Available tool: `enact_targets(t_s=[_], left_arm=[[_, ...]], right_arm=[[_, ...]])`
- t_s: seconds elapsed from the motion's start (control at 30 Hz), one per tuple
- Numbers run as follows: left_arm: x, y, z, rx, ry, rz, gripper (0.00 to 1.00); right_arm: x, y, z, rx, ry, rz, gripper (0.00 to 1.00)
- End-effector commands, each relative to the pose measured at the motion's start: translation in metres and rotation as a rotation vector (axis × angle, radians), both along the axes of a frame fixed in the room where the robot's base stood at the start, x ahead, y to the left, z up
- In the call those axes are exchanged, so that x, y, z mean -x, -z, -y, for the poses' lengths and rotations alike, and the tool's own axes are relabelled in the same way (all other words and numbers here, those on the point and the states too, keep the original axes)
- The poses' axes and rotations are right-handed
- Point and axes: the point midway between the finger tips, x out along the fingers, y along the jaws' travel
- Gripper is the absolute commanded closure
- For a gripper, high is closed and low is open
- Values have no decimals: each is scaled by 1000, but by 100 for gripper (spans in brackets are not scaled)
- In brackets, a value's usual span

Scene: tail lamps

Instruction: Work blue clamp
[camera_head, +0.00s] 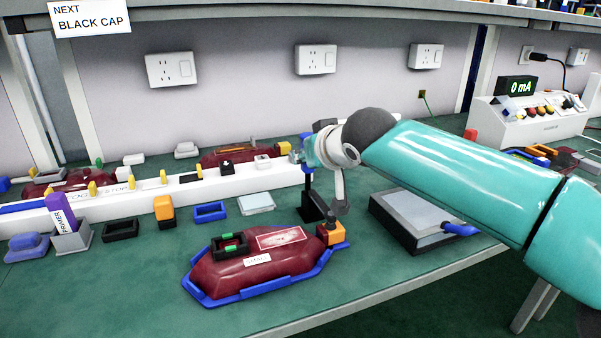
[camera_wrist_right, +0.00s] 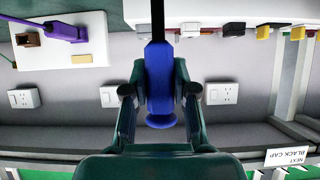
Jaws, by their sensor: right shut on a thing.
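The blue clamp handle (camera_wrist_right: 160,80) stands in the middle of the right wrist view, between the dark fingers of my right gripper (camera_wrist_right: 160,76), which is shut on it. In the head view my right gripper (camera_head: 305,150) is at the top of the clamp, whose black upright and foot (camera_head: 312,205) stand behind the lamp's right end. The gripper hides most of the handle there. A dark red tail lamp (camera_head: 250,270) lies in a blue cradle (camera_head: 277,286) at the front of the bench. An orange block (camera_head: 331,233) sits at its right end. My left gripper is not in view.
A black-and-grey box (camera_head: 410,218) stands right of the clamp, under my right arm. A long white rail (camera_head: 100,207) with yellow pegs runs behind. A purple primer bottle (camera_head: 62,214) and an orange-topped block (camera_head: 164,210) stand left. The front bench edge is clear.

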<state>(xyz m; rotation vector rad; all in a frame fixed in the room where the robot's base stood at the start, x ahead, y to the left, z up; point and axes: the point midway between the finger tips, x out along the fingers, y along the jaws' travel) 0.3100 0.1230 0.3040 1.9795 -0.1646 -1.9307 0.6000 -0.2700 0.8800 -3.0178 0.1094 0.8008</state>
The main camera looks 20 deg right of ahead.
Motion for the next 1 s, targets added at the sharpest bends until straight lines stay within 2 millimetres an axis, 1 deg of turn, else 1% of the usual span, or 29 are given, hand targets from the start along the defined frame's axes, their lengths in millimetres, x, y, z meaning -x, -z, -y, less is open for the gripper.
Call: enact_targets(t_s=[0.03,0.53,0.57,0.6,0.7,1.0], left_arm=[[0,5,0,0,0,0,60],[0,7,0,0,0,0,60],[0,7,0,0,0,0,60],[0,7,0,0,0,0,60],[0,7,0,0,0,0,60],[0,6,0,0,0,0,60]], right_arm=[[2,8,-1,1,0,-11,100],[4,6,0,-2,3,-3,100],[4,7,1,-1,4,-3,69],[4,6,1,-1,4,-3,62],[4,5,1,-1,4,1,48],[4,2,2,0,5,7,48]])
